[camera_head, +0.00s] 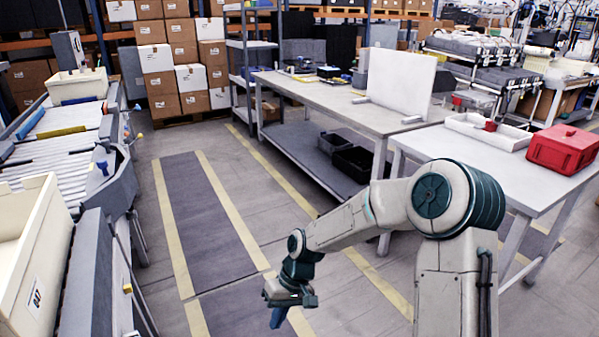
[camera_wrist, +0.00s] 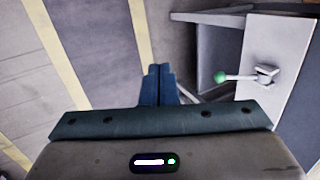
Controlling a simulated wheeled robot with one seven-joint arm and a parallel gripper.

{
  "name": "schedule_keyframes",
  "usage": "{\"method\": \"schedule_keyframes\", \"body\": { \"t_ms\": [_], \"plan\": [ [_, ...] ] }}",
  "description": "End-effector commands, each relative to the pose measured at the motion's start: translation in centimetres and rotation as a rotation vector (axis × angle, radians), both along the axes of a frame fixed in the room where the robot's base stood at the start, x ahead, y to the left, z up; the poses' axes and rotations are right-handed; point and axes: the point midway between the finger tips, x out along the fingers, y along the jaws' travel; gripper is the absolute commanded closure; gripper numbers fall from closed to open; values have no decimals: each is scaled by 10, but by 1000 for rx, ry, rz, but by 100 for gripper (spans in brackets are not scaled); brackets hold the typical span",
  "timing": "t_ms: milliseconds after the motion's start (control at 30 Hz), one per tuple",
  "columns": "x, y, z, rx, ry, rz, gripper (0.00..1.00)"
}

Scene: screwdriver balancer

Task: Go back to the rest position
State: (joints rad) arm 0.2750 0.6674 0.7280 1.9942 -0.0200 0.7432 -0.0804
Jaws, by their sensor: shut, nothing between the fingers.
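My gripper (camera_head: 279,316) hangs low over the floor at the lower middle of the head view, pointing down. In the wrist view its two blue fingers (camera_wrist: 158,72) are together, with nothing between them. My arm reaches out from the lower right and bends down at the wrist. The gripper is apart from the tables and the conveyor.
A conveyor (camera_head: 60,150) with a cream bin (camera_head: 30,250) runs along the left. A table (camera_head: 345,100) with a white panel (camera_head: 395,82) stands behind my arm. A red case (camera_head: 563,150) sits on a table at right. The marked floor lane (camera_head: 205,215) is clear.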

Motion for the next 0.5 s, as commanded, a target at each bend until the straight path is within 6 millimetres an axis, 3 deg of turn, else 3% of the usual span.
{"method": "schedule_keyframes", "body": {
  "t_ms": [33, 500],
  "plan": [
    [-3, -11, 18, -44, -23, -4, 100],
    [-42, -113, 147, -328, -199, -163, 100]
  ]
}}
